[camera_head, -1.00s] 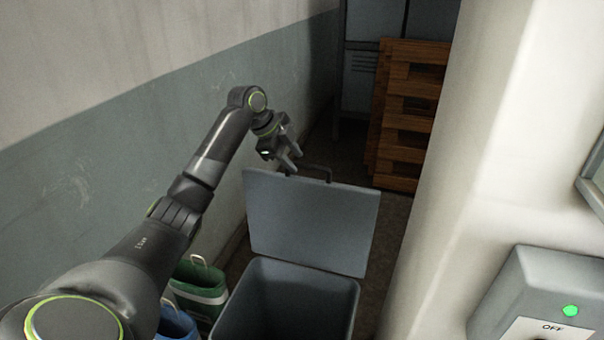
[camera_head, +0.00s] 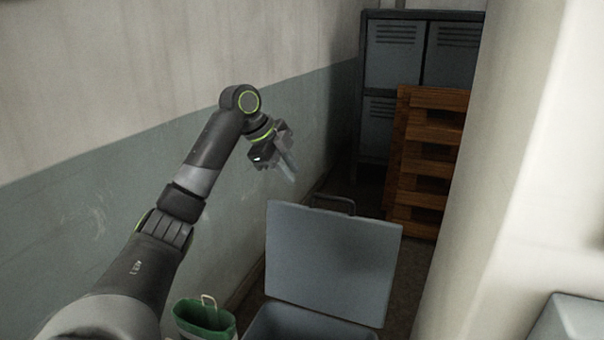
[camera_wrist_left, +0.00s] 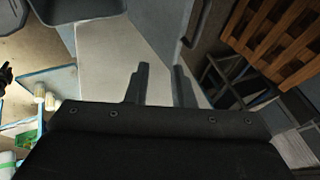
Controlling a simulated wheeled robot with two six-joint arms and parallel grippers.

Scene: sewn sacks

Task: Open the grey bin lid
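The grey bin lid (camera_head: 335,262) stands raised, nearly upright, behind the grey bin (camera_head: 300,322) in the head view. The bin's opening shows at the bottom edge, and the rest of the bin is cut off. The lid's dark bar handle (camera_head: 333,203) is on its top edge. My left gripper (camera_head: 290,172) hangs above and left of the handle, apart from it and the lid. In the left wrist view, its two fingers (camera_wrist_left: 160,82) are spread with nothing between them. My right gripper is not in view.
A green sack (camera_head: 203,318) stands left of the bin. Wooden pallets (camera_head: 430,160) lean by grey lockers (camera_head: 392,55) at the back. A wall (camera_head: 90,200) runs along the left, and a pale pillar (camera_head: 500,200) limits the right.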

